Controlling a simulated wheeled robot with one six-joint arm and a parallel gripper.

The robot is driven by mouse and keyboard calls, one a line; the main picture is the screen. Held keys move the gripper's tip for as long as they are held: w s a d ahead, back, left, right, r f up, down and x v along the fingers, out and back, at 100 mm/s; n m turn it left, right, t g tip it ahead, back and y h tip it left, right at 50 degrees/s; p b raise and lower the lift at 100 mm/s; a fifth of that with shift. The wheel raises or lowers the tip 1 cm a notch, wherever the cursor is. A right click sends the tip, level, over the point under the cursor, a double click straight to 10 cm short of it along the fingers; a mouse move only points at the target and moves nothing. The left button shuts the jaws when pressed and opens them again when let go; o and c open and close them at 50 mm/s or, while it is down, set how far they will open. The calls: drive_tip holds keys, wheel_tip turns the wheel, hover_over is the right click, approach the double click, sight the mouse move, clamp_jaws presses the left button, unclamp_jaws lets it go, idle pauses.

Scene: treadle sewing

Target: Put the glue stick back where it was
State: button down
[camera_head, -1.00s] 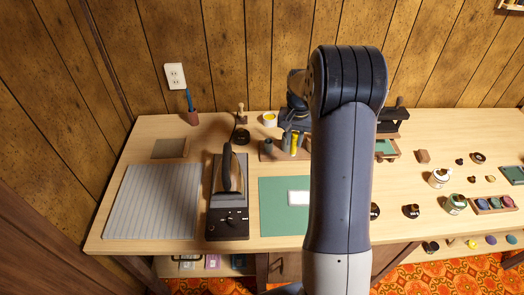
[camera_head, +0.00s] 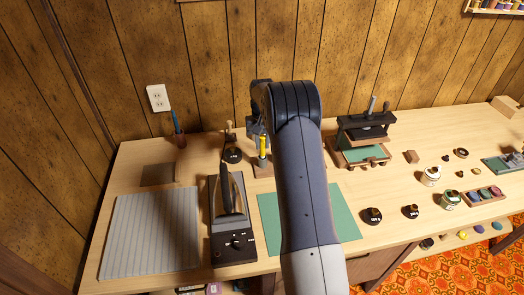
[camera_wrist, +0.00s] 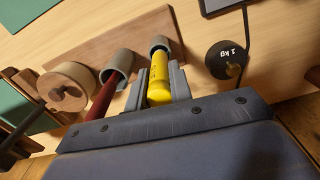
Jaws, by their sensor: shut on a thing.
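The yellow glue stick (camera_wrist: 159,88) is between the two fingers of my gripper (camera_wrist: 158,80) in the wrist view. My gripper is shut on it. Its far end is at the mouth of a grey cup (camera_wrist: 160,43) on a wooden holder board (camera_wrist: 100,40). I cannot tell how deep it sits in the cup. In the head view the glue stick (camera_head: 263,147) shows as a yellow upright piece beside my arm, which hides much of the holder.
A second grey cup (camera_wrist: 122,62) beside it holds a dark red stick (camera_wrist: 100,100). A round 1 kg weight (camera_wrist: 224,60) lies on the other side. The iron (camera_head: 229,195), green mat (camera_head: 268,220) and press (camera_head: 365,135) stand nearby.

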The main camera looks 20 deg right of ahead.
sight(262, 150)
drive_tip(key=shift+f, duration=1.9)
drive_tip(key=shift+f, duration=0.2)
drive_tip(key=c, duration=1.3)
unclamp_jaws()
wheel_tip(262, 150, up, 12)
drive_tip(key=shift+r+b, duration=0.2)
drive_tip(key=shift+b, duration=0.3)
